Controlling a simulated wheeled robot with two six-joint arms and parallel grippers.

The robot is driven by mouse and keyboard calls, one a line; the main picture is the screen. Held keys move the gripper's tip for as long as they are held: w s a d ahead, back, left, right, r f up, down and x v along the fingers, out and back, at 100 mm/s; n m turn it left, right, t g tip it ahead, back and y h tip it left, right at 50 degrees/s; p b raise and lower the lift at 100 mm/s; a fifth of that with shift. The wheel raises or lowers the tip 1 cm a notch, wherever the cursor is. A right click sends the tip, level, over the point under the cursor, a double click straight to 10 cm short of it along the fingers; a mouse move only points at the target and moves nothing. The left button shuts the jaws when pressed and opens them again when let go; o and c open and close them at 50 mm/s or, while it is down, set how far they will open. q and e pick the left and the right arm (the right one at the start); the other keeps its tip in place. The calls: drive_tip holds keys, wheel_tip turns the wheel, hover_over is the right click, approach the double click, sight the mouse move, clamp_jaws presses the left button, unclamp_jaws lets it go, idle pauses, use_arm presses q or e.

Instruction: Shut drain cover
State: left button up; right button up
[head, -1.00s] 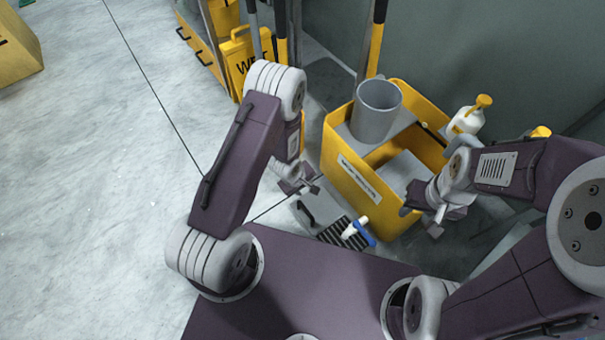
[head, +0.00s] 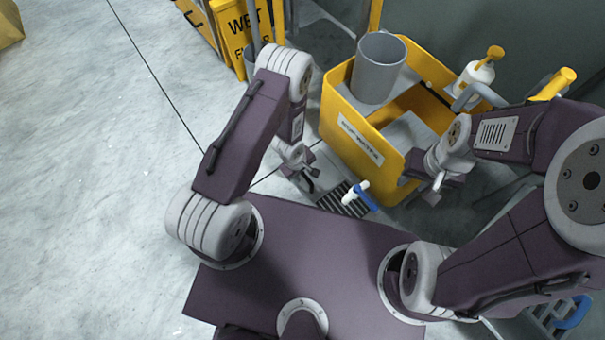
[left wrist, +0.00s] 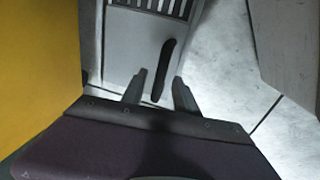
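The drain cover is a light grey metal plate (left wrist: 122,45) on the floor with a black bar handle (left wrist: 165,62). A dark slotted grate (left wrist: 160,5) adjoins it at the top of the left wrist view; the grate also shows in the head view (head: 336,200). My left gripper (left wrist: 159,86) is open, with its two fingers apart on either side of the handle's near end in the picture. I cannot tell whether they touch it. In the head view my left gripper (head: 299,166) hides part of the plate. My right gripper (head: 436,186) hangs beside the yellow bin, away from the cover; its fingers are unclear.
A yellow bin (head: 362,152) holding a grey bucket (head: 379,70) stands right behind the drain. A white fitting with a blue lever (head: 364,198) is beside the grate. A yellow wet-floor sign (head: 244,38) stands at the back.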

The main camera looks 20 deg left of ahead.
use_arm(q)
clamp_jaws()
idle(1.4)
